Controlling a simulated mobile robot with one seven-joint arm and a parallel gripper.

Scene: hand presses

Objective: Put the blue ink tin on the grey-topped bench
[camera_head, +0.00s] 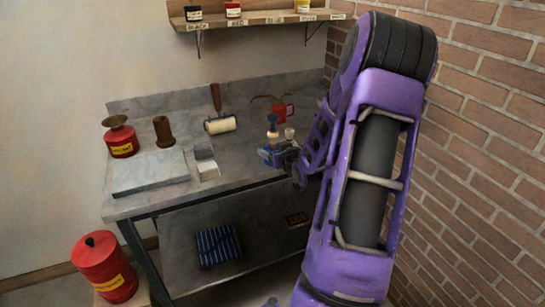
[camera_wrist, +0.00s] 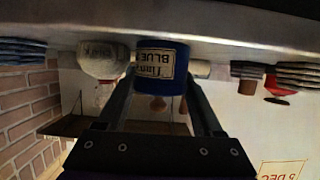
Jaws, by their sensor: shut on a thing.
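The blue ink tin (camera_wrist: 162,67) is between the fingers of my gripper (camera_wrist: 160,85) in the wrist view, its "BLUE" label facing the camera and upside down in the picture. In the head view my gripper (camera_head: 285,156) is shut on the tin (camera_head: 266,155) at the right part of the grey-topped bench (camera_head: 240,165), near its front edge. In the wrist view the tin's base appears close to the grey surface; I cannot tell whether they touch. My arm hides the bench's right end.
Beside the tin stand a white-topped bottle (camera_head: 289,133) and a red oil can (camera_head: 282,112). A roller (camera_head: 220,124), grey blocks (camera_head: 207,168), a stone slab (camera_head: 150,172) and a red can (camera_head: 122,141) are further left. A wall shelf (camera_head: 262,19) holds other tins. A brick wall (camera_head: 480,140) stands right.

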